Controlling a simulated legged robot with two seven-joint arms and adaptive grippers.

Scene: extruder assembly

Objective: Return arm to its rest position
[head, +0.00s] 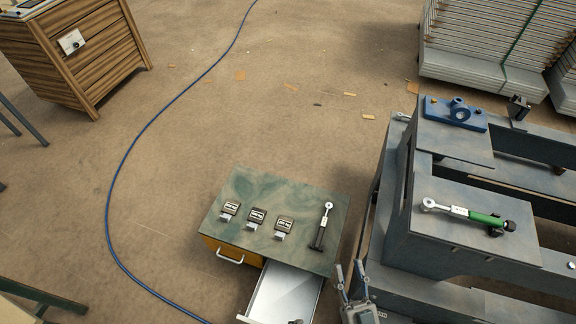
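My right gripper (349,269) shows at the bottom of the head view, right of centre. Its two fingers point up the picture and stand apart, with nothing visible between them. It appears just right of the open drawer (284,294) and left of the grey machine frame (405,285). Most of the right arm is outside the picture. My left gripper is not in view.
A cabinet with a green top (262,187) carries three small blocks (257,217) and a black-handled wrench (323,226). A green-handled wrench (470,214) and a blue part (452,112) lie on the machine. A blue cable (150,125) crosses the open floor.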

